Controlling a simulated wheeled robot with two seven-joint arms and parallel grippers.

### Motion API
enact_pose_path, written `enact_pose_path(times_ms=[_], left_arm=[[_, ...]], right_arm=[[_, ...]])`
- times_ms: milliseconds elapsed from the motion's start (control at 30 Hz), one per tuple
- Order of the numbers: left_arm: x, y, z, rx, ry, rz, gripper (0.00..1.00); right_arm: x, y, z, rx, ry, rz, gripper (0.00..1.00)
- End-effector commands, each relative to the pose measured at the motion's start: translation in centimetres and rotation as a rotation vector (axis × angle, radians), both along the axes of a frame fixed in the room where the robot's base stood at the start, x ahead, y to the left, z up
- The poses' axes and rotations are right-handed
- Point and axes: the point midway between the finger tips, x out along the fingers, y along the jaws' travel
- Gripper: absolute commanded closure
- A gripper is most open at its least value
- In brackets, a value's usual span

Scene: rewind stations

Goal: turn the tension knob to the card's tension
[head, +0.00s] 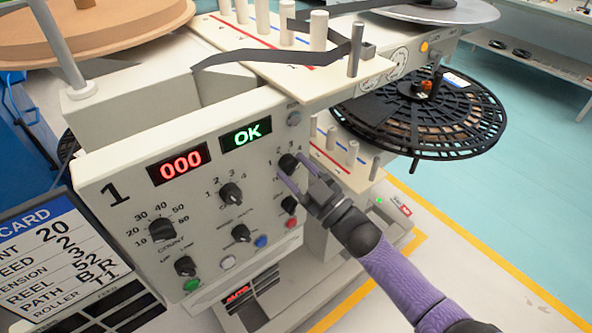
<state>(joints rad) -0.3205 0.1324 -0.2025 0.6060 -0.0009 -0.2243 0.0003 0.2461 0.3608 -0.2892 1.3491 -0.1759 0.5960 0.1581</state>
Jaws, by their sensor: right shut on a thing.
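My right gripper (303,187) comes in from the lower right and is shut on a black knob (288,162) at the upper right of the station's panel. Numbers up to 4 ring this knob; its label and pointer are partly covered by my fingers. The card (40,240) at the left edge is cut off; its tension line seems to read 3. My left gripper is not in view.
Other knobs sit nearby, such as the count knob (163,229) and a 1-to-4 knob (230,193). A black reel (420,115) juts out at right.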

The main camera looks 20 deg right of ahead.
Motion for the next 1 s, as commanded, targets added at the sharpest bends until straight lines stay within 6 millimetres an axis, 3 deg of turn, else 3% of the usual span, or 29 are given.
enact_pose_path(times_ms=[500,1000], left_arm=[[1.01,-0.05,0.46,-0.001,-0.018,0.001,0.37],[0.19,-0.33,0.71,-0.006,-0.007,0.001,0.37]], right_arm=[[0.08,-0.23,0.18,-0.349,-0.125,0.001,1.00],[0.08,-0.27,0.12,-0.450,-0.160,0.000,1.00]])
